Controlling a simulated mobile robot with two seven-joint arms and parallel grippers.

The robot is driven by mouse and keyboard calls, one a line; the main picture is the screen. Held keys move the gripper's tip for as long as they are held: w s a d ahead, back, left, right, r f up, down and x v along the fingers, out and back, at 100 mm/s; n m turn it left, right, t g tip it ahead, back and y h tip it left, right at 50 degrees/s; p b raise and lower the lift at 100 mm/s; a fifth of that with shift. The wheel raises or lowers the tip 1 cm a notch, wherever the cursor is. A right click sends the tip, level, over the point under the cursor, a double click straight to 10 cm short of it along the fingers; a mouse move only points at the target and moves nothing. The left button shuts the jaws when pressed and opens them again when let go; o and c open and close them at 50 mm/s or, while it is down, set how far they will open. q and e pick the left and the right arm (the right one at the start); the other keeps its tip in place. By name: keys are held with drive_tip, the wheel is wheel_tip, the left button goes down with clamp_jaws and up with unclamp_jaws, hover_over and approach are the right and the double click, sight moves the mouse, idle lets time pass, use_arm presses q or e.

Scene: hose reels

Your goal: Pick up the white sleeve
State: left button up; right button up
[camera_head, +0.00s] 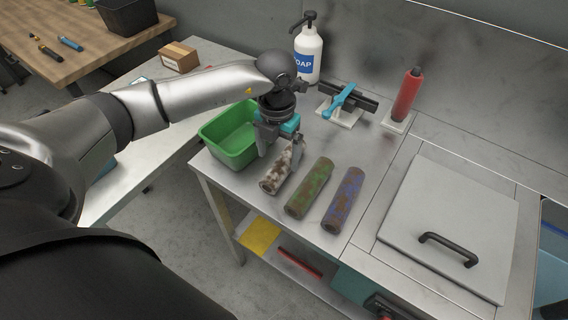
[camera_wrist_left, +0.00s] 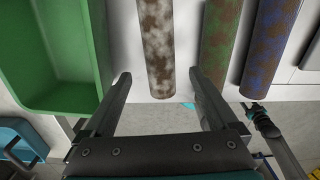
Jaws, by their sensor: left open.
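The white sleeve (camera_head: 277,177) is a tube with brown, rust-like patches, lying on the metal bench to the left of two similar sleeves. My left gripper (camera_head: 281,150) is above its far end in the head view. In the left wrist view, the white sleeve (camera_wrist_left: 158,55) reaches down between the two open fingers of my left gripper (camera_wrist_left: 160,88), with a gap on each side. I cannot tell how far above it the fingertips are. My right gripper is not in view.
A green sleeve (camera_head: 309,186) and a blue sleeve (camera_head: 342,199) lie to the right. A green bin (camera_head: 232,150) stands close on the left. A soap bottle (camera_head: 308,50), a blue-handled fixture (camera_head: 341,103) and a red cylinder (camera_head: 406,95) stand behind. A lidded panel (camera_head: 450,205) is right.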

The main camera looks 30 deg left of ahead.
sight(279, 165)
use_arm(q)
wheel_tip(279, 165, down, 5)
drive_tip(key=shift+w+f, duration=0.1)
drive_tip(key=shift+c, duration=0.3)
clamp_jaws()
idle(0.5)
drive_tip(key=shift+r, duration=0.25)
